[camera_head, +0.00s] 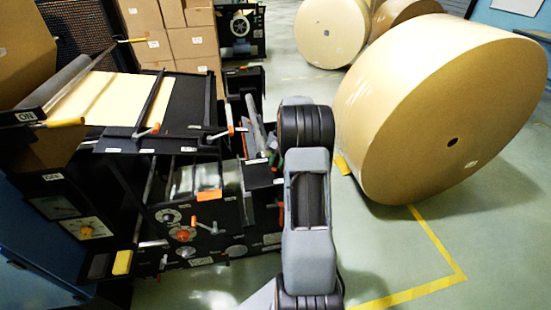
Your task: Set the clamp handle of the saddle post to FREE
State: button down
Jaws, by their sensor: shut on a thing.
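I cannot tell for sure which part is the saddle post or its clamp handle; labels are too small to read. A grey and black bracket assembly (260,150) sits just left of my arm, with small white and green labels, partly hidden. My arm's grey link (309,190) rises from the bottom centre in front of it. My gripper cannot be made out; it is hidden behind my arm.
A large kraft roll (430,105) stands on the floor at right, near yellow floor tape (435,240). A control panel with dials (80,220) is at left. Cardboard boxes (170,35) and more rolls (332,30) are behind. Floor between machine and roll is narrow.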

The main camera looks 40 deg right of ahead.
jog(key=shift+s+d+f+n+g+h+p, duration=0.2)
jog(key=shift+n+g, duration=0.25)
jog(key=shift+n, duration=0.6)
jog(key=shift+s+d+r+n+g+h+p, duration=0.1)
jog(key=shift+n+g+h+p, duration=0.3)
jog(key=shift+n, duration=0.65)
jog(key=c, duration=1)
grip_release()
jog(key=shift+c, duration=0.2)
jog(key=shift+w, duration=0.1)
jog(key=v, duration=1.4)
jog(key=shift+f, duration=0.1)
